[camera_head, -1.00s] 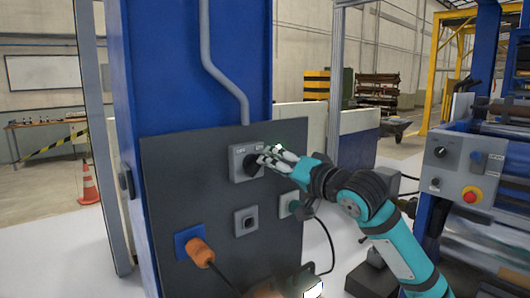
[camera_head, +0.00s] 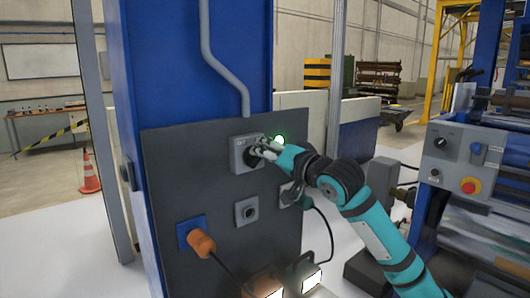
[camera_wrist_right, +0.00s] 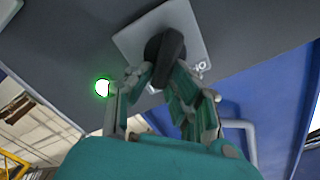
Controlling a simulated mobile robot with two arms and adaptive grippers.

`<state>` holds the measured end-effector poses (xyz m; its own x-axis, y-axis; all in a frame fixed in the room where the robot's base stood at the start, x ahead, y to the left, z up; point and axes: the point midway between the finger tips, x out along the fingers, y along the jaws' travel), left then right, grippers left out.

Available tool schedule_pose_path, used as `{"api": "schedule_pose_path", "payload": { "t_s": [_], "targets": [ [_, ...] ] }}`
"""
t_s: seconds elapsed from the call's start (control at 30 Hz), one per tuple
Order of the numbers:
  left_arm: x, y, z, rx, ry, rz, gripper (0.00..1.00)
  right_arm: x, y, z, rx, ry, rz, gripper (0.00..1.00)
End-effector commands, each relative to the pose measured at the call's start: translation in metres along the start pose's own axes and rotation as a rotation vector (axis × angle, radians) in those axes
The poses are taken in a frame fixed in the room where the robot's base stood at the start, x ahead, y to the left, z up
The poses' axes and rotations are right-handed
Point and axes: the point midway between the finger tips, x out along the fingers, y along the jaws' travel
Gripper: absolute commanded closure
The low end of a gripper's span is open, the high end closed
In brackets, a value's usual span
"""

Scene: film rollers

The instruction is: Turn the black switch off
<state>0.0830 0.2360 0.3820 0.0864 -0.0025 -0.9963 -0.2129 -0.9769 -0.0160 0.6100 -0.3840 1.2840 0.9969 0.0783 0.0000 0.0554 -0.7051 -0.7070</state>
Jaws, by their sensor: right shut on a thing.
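The black switch (camera_head: 251,158) is a rotary knob on a grey box (camera_head: 237,151) on the dark panel. It also shows in the right wrist view (camera_wrist_right: 168,48), in front of its light grey plate (camera_wrist_right: 203,35). My right gripper (camera_head: 259,150) reaches in from the right and is shut on the knob. In the right wrist view its fingers (camera_wrist_right: 168,88) lie on both sides of the knob and partly cover it. Most of the plate's labels are hidden or too small to read. My left gripper is not in view.
A green lamp (camera_head: 280,140) glows beside the switch box. A grey socket (camera_head: 246,211) and an orange plug (camera_head: 201,243) with a cable are lower on the panel (camera_head: 170,170). Lit work lamps (camera_head: 312,280) stand below. A machine control box (camera_head: 463,160) is at the right.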

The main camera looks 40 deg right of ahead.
Motion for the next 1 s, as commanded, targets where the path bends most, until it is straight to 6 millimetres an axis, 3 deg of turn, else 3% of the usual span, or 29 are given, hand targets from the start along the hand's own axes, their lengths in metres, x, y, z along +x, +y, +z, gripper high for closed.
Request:
{"api": "schedule_pose_path", "payload": {
  "t_s": [0.47, 1.0],
  "targets": [
    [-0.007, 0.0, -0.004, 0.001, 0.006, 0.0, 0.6, 0.0, -0.002, -0.001, -0.091, 0.0, 0.002, 1.0],
    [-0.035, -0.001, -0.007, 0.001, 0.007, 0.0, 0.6, 0.0, -0.012, 0.001, -0.559, -0.002, 0.002, 1.0]
  ]
}}
